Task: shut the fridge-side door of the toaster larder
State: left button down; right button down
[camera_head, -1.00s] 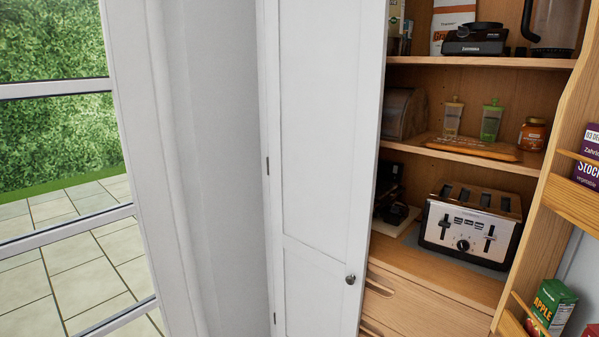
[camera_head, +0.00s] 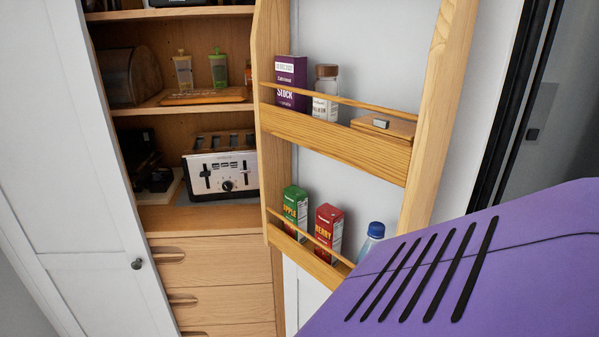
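The toaster larder stands open at the left, with the toaster (camera_head: 222,168) on its worktop. The right-hand door (camera_head: 345,40), on the side of the dark-framed appliance, stands wide open with its inner face showing. Its wooden racks (camera_head: 340,145) hold a purple stock box (camera_head: 290,82), a jar (camera_head: 326,92), a small wooden box, two juice cartons (camera_head: 296,208) and a blue-capped bottle (camera_head: 371,240). The white left-hand door (camera_head: 75,150) with a round knob (camera_head: 137,263) is also open. The right door's lower part is partly hidden. Neither gripper is in view.
Wooden drawers (camera_head: 215,262) fill the larder's lower part. A dark-framed glossy panel (camera_head: 555,120) stands right of the racked door. Larder shelves hold a bread bin (camera_head: 130,76), two bottles and a board.

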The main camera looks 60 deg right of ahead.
aim_at(441, 66)
jog(key=k+l, duration=0.4)
jog(key=k, duration=0.15)
jog(key=k+l, duration=0.2)
jog(key=k+l+z, duration=0.1)
jog(key=l, duration=0.25)
jog(key=k+l, duration=0.2)
jog(key=l+z, duration=0.15)
jog(key=l, duration=1.3)
jog(key=l+z, duration=0.2)
jog(key=l, duration=0.25)
jog(key=i, duration=0.05)
